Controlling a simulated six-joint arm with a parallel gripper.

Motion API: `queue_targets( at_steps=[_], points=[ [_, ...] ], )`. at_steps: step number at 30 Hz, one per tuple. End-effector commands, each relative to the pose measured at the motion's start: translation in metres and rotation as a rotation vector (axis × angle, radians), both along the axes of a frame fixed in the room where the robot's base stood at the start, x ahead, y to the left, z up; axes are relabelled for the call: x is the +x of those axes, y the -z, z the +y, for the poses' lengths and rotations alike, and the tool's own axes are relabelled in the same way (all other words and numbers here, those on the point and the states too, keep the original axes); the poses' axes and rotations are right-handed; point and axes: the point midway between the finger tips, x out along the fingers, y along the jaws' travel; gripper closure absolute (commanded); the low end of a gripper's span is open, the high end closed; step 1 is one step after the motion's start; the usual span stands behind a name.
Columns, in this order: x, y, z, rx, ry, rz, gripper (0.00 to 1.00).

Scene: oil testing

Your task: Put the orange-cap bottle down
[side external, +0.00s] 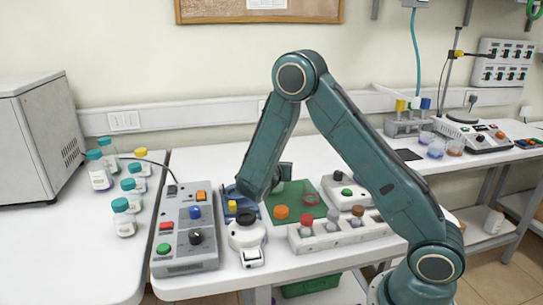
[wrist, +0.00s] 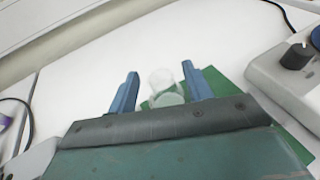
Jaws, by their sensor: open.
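In the wrist view my gripper (wrist: 159,84) is open, its two blue fingers apart on either side of a clear glass vessel (wrist: 161,79). The vessel is near or over a green mat (wrist: 236,92); I cannot tell whether the fingers touch it. No cap shows on it in this view. In the side view an orange cap (side external: 281,212) is at the front of the green mat (side external: 290,190), with no bottle body visible under it. A bottle with an orange-brown cap (side external: 357,210) stands in the white rack (side external: 350,236). My arm largely hides the gripper there.
A grey control box (side external: 186,235) and a white device with a black top (side external: 246,237) stand at the front left. Several teal-cap bottles (side external: 122,217) stand on the left bench. A white device (side external: 348,189) is right of the mat.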

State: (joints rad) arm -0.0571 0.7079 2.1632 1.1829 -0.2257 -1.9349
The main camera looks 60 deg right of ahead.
Motion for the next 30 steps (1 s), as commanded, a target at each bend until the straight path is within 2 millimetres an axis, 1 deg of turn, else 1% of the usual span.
queue_targets(
  at_steps=[18, 24, 30],
  points=[
    [-0.029, -0.024, 0.072, 0.0, -0.004, -0.001, 0.5],
    [-0.036, -0.03, 0.089, -0.001, -0.001, 0.0, 0.5],
    [-0.04, -0.032, 0.096, -0.001, 0.0, -0.001, 0.5]
  ],
)
